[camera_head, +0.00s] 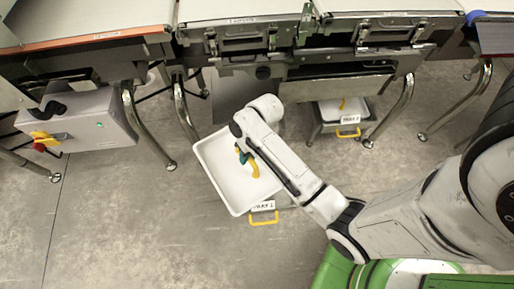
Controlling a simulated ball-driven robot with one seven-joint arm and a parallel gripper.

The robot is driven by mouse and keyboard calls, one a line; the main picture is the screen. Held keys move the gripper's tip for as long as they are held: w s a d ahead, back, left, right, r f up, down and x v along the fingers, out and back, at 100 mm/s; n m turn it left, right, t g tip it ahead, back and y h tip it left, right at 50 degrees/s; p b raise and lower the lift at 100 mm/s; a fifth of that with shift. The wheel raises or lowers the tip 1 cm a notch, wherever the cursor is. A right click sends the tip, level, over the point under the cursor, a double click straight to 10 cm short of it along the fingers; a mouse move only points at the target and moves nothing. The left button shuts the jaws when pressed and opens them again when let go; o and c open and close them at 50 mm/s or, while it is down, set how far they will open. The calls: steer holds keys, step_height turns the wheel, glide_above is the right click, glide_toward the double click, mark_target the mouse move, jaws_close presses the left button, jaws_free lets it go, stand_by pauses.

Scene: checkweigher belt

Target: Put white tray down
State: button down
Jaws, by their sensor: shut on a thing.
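The white tray (219,183) is a shallow, pale, rectangular tray left of the image centre, turned at an angle. My gripper (243,156) is over its inside, with teal parts beside a yellow piece (253,168). The gripper is shut on the tray, seemingly at this yellow piece, though the contact is small and partly hidden by my arm. The tray covers part of a grey unit with a tray label (262,205) and a yellow handle (263,218). I cannot tell whether the tray touches that unit or hangs above it.
The belt frame (240,42) runs along the top on metal legs (183,110). A second labelled grey unit (341,112) with a yellow handle stands beneath it. A grey box with a red-yellow switch (85,122) is at left. The floor (120,225) is clear at lower left.

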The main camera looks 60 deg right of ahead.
steer(key=s+d+f+m+t+h+b, duration=0.1)
steer(key=s+d+f+m+b, duration=0.25)
steer(key=s+f+b, duration=0.45)
steer(key=s+d+f+m+b, duration=0.2)
steer(key=s+d+f+b, duration=0.25)
steer(key=f, duration=0.75)
steer(key=shift+w+d+f+b, duration=0.1)
steer(key=shift+w+f+b, duration=2.1)
steer(key=shift+w+f, duration=1.05)
steer(key=shift+w+d+f+b, duration=0.1)
steer(key=shift+w+f+b, duration=2.05)
steer(key=shift+w+f, duration=1.1)
steer(key=shift+w+r, duration=0.15)
steer(key=c, duration=1.4)
jaws_free()
steer(key=o, duration=0.4)
steer(key=shift+o, duration=0.2)
